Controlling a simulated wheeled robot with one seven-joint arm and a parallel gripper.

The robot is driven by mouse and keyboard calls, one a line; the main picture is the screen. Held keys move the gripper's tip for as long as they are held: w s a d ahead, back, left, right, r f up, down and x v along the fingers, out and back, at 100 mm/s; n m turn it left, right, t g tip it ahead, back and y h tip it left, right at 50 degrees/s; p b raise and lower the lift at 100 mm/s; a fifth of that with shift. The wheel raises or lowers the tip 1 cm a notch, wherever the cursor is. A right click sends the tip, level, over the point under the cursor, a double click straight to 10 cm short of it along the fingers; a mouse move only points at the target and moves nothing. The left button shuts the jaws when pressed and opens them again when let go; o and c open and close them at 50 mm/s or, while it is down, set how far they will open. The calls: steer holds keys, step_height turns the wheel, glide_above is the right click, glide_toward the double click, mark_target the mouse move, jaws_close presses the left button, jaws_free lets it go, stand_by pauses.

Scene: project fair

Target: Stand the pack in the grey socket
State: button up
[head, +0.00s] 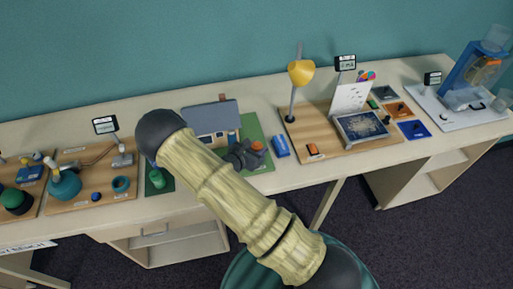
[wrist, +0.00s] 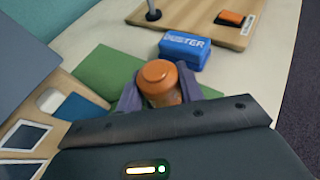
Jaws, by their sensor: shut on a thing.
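My gripper (wrist: 160,84) is shut on an orange cylinder with a rounded cap, which I take to be the pack (wrist: 158,78). Its two purple-grey fingers stand on either side of it. The pack is over or on a green board (wrist: 106,72); I cannot tell whether it touches it. In the head view my gripper (head: 247,155) is at the green board (head: 258,132), with the orange pack (head: 258,146) at its tip. I cannot make out the grey socket; it may be hidden by my gripper or arm.
A blue box with white lettering (wrist: 185,50) lies just beyond the pack, at the board's edge. A model house with a grey roof (head: 209,115) stands left of my gripper. A wooden board with a yellow lamp (head: 301,73) is to the right. Bare tabletop (head: 300,170) shows in front.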

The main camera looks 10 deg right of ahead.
steer(key=shift+f, duration=0.25)
steer(key=o, duration=0.8)
steer(key=shift+a+r, duration=0.1)
steer(key=p+v, duration=0.3)
steer(key=v, duration=0.8)
steer(key=shift+p, duration=0.4)
stand_by(0.6)
